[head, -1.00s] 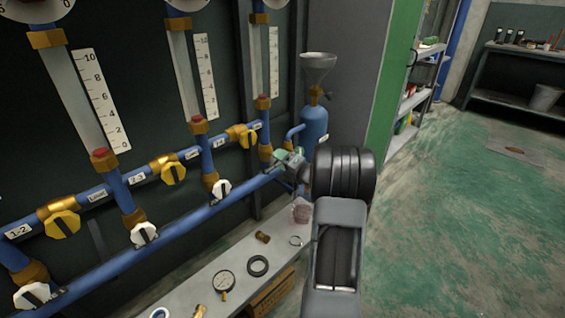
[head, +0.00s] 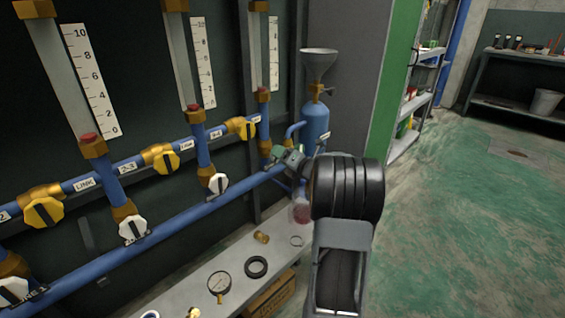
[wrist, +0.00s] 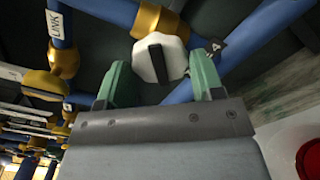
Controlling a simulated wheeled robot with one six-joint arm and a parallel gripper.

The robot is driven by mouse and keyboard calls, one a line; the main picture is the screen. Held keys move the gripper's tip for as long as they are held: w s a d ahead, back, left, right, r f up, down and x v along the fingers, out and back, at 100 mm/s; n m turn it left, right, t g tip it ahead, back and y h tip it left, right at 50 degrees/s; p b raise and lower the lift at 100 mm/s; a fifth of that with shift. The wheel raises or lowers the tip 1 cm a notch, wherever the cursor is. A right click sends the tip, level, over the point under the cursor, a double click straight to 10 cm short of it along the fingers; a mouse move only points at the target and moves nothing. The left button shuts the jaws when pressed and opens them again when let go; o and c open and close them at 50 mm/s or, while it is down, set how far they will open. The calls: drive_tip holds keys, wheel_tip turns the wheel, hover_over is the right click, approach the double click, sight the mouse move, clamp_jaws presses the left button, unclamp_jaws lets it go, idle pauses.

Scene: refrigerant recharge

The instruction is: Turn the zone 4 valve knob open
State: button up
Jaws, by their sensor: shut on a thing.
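The zone 4 valve knob (wrist: 170,62) is white with a black bar across its face. In the wrist view it sits in a brass fitting (wrist: 157,20) at the top middle, and a label reading 4 is beside it. The bar looks nearly upright in that view, tilted slightly. My gripper (wrist: 158,78) has its green fingers on either side of the knob, shut on its rim. In the head view my gripper (head: 283,157) is at the right end of the lower blue pipe (head: 185,219) and hides the knob.
White knobs (head: 218,184) and yellow knobs (head: 161,158) line the pipes to the left. A blue cylinder (head: 315,125) with a funnel (head: 319,62) stands behind my gripper. A bench (head: 190,290) below holds a gauge (head: 219,285), rings and a reddish cup (head: 301,211). The green floor at right is open.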

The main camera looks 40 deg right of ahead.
drive_tip(key=shift+f, duration=0.25)
drive_tip(key=shift+r+n+b, duration=0.15)
drive_tip(key=shift+n+b, duration=0.5)
drive_tip(key=shift+n, duration=0.05)
drive_tip(key=n, duration=0.4)
drive_tip(key=shift+n, duration=0.3)
